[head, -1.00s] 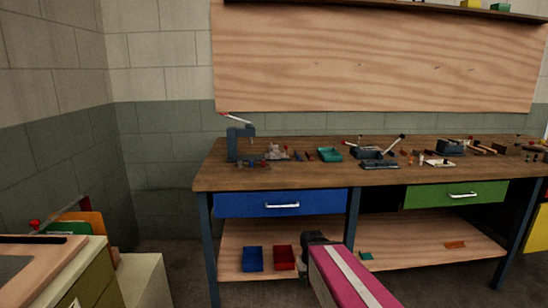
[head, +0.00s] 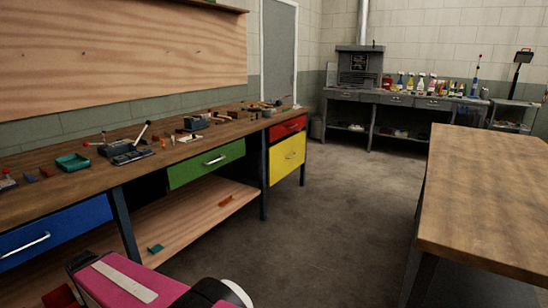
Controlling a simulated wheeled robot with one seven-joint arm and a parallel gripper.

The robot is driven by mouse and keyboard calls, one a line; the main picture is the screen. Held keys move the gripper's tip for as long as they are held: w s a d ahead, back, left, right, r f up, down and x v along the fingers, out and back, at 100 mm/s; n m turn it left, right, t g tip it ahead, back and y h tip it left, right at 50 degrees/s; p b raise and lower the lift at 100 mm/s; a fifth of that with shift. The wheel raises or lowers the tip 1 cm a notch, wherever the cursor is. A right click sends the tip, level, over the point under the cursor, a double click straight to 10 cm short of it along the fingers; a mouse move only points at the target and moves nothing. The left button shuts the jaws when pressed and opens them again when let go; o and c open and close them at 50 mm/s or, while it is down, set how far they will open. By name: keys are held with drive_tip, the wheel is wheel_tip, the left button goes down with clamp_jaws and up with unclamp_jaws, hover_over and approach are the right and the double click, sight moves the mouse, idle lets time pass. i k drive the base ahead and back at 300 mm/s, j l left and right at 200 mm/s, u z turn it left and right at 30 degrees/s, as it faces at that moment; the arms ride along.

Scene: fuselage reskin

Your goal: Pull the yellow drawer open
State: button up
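The yellow drawer (head: 287,158) is at the far right end of the long workbench, below a smaller red drawer (head: 288,128). It looks shut, and its silver handle (head: 290,155) shows on the front. My pink arm (head: 120,283) reaches into the bottom left of the head view, well short of the drawer. My gripper's fingertips cannot be made out, so whether it is open or shut does not show.
The workbench (head: 80,185) also has a green drawer (head: 206,164) and a blue drawer (head: 55,232). A wooden table (head: 490,200) stands at the right. The grey floor (head: 320,220) between them is clear. A grey bench (head: 400,100) stands at the back.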

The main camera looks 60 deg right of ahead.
sight(283, 155)
drive_tip(key=z, duration=2.15)
drive_tip(key=i+l, duration=0.2)
drive_tip(key=i, duration=0.5)
drive_tip(key=i+l, duration=0.25)
drive_tip(key=i, duration=0.45)
drive_tip(key=i+l+z, duration=0.1)
drive_tip(key=i, duration=0.55)
drive_tip(key=i+l, duration=0.25)
drive_tip(key=i, duration=0.45)
drive_tip(key=i+l, duration=0.2)
drive_tip(key=i, duration=0.5)
